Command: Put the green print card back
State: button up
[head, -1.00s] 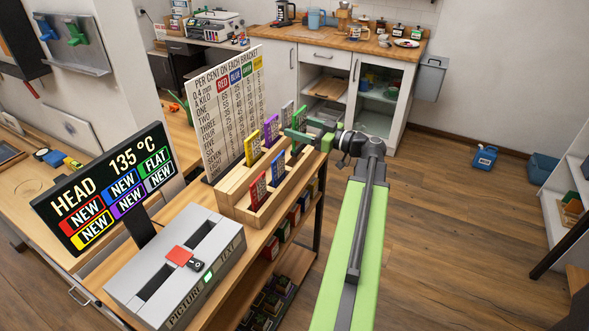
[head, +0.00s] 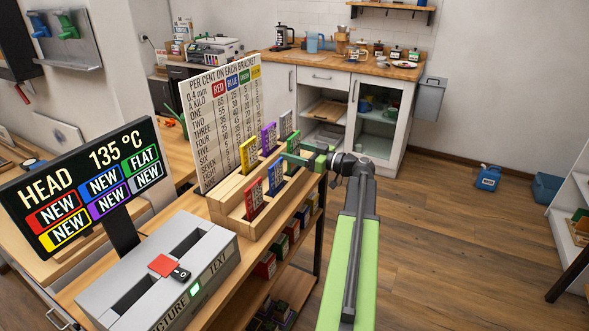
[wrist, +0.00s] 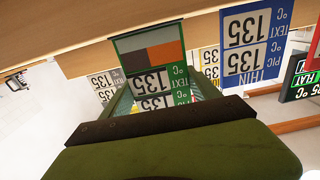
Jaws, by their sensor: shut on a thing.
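My gripper (head: 300,158) is at the right end of the wooden card rack (head: 228,208). In the wrist view it is shut on the green print card (wrist: 178,80), which has a grey and orange patch and "135 TEXT" printed on it. The card stands between the jaws, close to the rack's wooden edge (wrist: 100,60). Whether it sits in a slot or just above one I cannot tell. A blue card (head: 275,177) and a red card (head: 255,196) stand in the front row. Yellow (head: 248,154), purple (head: 269,138) and grey (head: 286,124) cards stand behind.
A per cent chart board (head: 222,120) stands behind the rack. A grey card machine (head: 150,270) and a dark screen (head: 85,190) are at the left. Shelves below the rack hold several small boxes (head: 265,266).

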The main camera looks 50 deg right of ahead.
aim_at(294, 168)
notch_tip(294, 168, down, 4)
jog(key=b, duration=0.3)
jog(key=shift+b, duration=0.4)
jog(key=shift+r, duration=0.25)
jog(key=shift+f, duration=0.2)
jog(key=o, duration=2)
jog(key=shift+r, duration=0.1)
jog(key=shift+r+p, duration=0.25)
jog(key=shift+p, duration=0.15)
jog(key=v, duration=1.2)
